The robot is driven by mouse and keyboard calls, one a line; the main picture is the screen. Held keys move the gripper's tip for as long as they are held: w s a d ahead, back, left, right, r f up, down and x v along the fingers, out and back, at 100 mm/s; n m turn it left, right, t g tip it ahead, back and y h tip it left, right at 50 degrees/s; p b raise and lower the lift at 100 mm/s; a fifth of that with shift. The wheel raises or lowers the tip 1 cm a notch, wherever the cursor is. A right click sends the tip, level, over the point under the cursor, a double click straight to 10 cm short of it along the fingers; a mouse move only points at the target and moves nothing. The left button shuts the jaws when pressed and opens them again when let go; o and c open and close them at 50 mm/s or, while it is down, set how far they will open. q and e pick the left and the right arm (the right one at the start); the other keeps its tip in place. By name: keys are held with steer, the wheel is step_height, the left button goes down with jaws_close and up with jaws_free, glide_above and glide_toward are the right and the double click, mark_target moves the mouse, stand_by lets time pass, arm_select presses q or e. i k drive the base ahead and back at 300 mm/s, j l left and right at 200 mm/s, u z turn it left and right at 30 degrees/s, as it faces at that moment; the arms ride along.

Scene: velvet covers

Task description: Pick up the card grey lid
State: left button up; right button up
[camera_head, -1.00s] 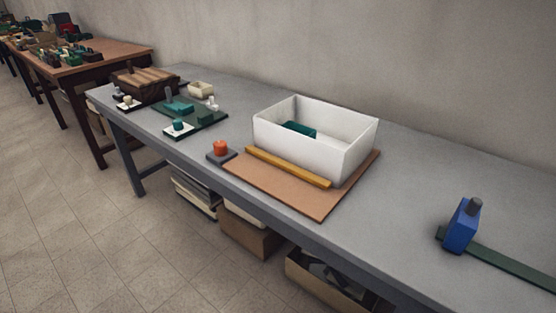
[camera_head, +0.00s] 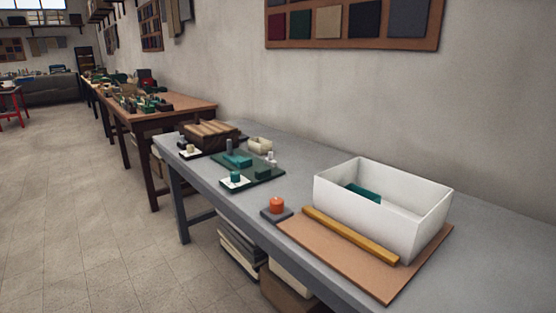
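I cannot pick out a thing that is surely the card grey lid. A large pale white-grey open box shape (camera_head: 376,213) stands on a tan board (camera_head: 330,262) at the right of the grey table; I cannot tell whether it is the lid. A green block (camera_head: 364,192) lies inside it. A small dark grey square (camera_head: 272,215) with an orange round piece (camera_head: 277,204) on it sits at the board's left corner. Neither of my grippers is in view.
A yellow bar (camera_head: 350,235) lies along the box's front. Further left on the grey table (camera_head: 305,172) are a dark green mat (camera_head: 258,180) with small pieces, a cream dish (camera_head: 260,145) and a brown ribbed block (camera_head: 211,135). A brown table (camera_head: 185,105) stands beyond. Floor is open at left.

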mark_target(242, 137)
steer(key=i+j+z, duration=0.1)
steer(key=i+j, duration=0.2)
steer(key=i+j+z, duration=0.1)
steer(key=i+j, duration=0.2)
steer(key=i+j+z, duration=0.1)
steer(key=i+j, duration=0.15)
steer(key=j, duration=0.15)
steer(key=i+j+z, duration=0.1)
steer(key=i+j, duration=0.2)
steer(key=i+j+z, duration=0.1)
steer(key=i+j, duration=0.15)
steer(key=j, duration=0.25)
steer(key=i+j+z, duration=0.1)
steer(key=j, duration=0.3)
steer(key=i, duration=0.1)
